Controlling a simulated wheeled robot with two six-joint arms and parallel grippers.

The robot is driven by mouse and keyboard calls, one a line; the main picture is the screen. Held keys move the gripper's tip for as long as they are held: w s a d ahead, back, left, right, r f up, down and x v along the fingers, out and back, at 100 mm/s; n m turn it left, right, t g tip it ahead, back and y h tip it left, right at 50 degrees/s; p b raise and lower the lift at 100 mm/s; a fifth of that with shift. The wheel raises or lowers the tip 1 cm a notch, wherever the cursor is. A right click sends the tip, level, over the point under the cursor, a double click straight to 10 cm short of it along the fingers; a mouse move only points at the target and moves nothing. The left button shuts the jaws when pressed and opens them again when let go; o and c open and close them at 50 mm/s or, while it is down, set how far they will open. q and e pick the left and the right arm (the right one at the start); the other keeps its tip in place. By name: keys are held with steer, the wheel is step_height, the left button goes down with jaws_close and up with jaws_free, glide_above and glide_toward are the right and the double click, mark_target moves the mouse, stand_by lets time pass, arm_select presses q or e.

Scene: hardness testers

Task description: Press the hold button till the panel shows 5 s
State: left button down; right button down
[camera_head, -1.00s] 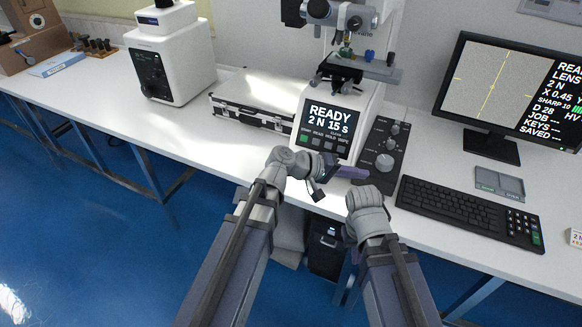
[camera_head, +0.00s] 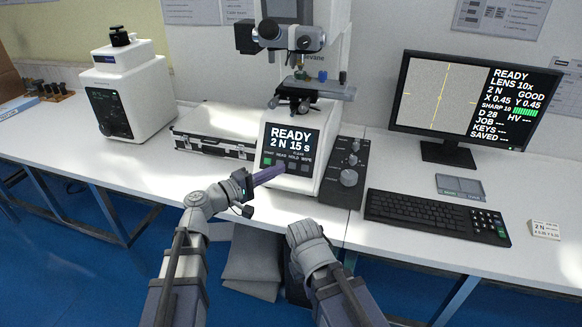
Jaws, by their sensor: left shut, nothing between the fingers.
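The tester's panel (camera_head: 290,140) reads READY, 2 N, 15 s. Below the screen is a row of buttons: a green start button (camera_head: 267,161), then grey read, hold (camera_head: 292,166) and wipe buttons. My left gripper (camera_head: 280,170) is shut and empty. Its purple fingers point right, and the tips show just below the read and hold buttons. I cannot tell whether they touch the tester. My right arm's wrist (camera_head: 308,245) is low, in front of the table edge; its fingers are hidden.
A knob console (camera_head: 347,178) stands right of the panel. Further right are a keyboard (camera_head: 435,215), a small grey tray (camera_head: 463,187) and a monitor (camera_head: 465,105) also showing READY and 2 N. A silver case (camera_head: 210,140) and a white instrument (camera_head: 128,95) stand to the left.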

arm_select(q)
steer(key=w+d+f+b, duration=0.2)
steer(key=w+f+b, duration=0.2)
steer(key=w, duration=0.3)
steer(key=shift+d+f, duration=0.2)
steer(key=shift+f, duration=0.1)
steer(key=shift+w, duration=0.1)
stand_by(1.8)
steer(key=shift+w+d+f+b, duration=0.1)
steer(key=shift+w+f+b, duration=0.1)
steer(key=shift+w+b, duration=0.15)
steer(key=shift+w+f, duration=0.15)
steer(key=shift+w, duration=0.05)
stand_by(0.7)
stand_by(0.4)
steer(key=shift+s+r, duration=0.4)
steer(key=shift+s, duration=0.2)
steer(key=s+r+p, duration=0.1)
steer(key=s+a+p, duration=0.1)
steer(key=s+r+p, duration=0.1)
steer(key=s, duration=0.1)
steer(key=shift+a+r, duration=0.3)
